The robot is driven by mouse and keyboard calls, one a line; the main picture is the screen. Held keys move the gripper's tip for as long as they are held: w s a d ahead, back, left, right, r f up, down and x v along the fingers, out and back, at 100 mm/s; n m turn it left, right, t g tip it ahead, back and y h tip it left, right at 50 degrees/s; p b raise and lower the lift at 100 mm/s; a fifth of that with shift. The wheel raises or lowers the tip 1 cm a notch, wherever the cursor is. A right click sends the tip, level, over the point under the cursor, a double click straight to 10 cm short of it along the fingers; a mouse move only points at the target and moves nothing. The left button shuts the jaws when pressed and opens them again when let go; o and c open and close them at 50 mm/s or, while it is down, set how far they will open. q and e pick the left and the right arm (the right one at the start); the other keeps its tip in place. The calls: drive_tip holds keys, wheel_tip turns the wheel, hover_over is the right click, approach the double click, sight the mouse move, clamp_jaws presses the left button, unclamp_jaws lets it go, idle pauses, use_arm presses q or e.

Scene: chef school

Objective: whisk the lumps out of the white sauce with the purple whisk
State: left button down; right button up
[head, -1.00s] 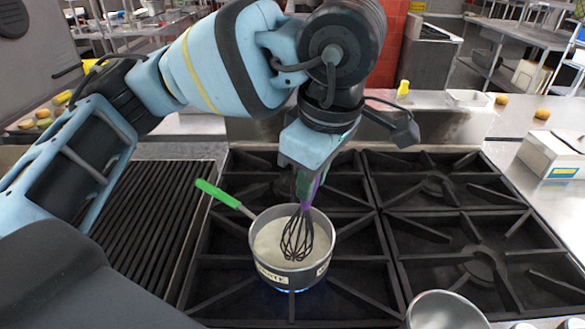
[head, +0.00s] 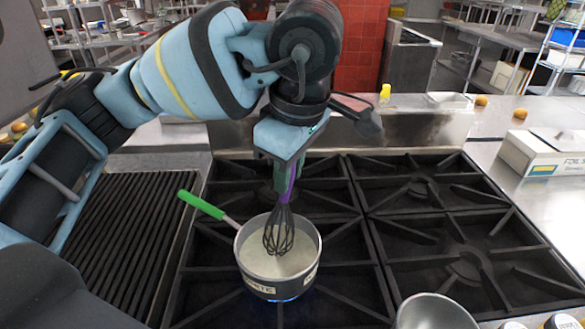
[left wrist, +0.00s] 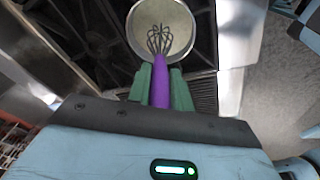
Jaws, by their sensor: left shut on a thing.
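My left gripper (head: 287,185) is shut on the purple handle of the whisk (head: 279,231), which points down. The whisk's dark wire head is over and partly inside the pot (head: 270,285); I cannot tell how deep its tip reaches. The pot holds white sauce (head: 297,262) and stands on a lit burner with a blue flame. Its green handle (head: 201,205) points to the upper left. In the left wrist view the purple whisk (left wrist: 160,82) sits between the green fingers (left wrist: 160,88), with the pot (left wrist: 204,66) beyond. My right gripper is not in view.
The black stove grates (head: 445,235) to the right are bare. A metal bowl (head: 435,312) stands at the front right. A ribbed grill (head: 130,225) lies to the left.

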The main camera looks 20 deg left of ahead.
use_arm(q)
drive_tip(key=shift+r, duration=5.25)
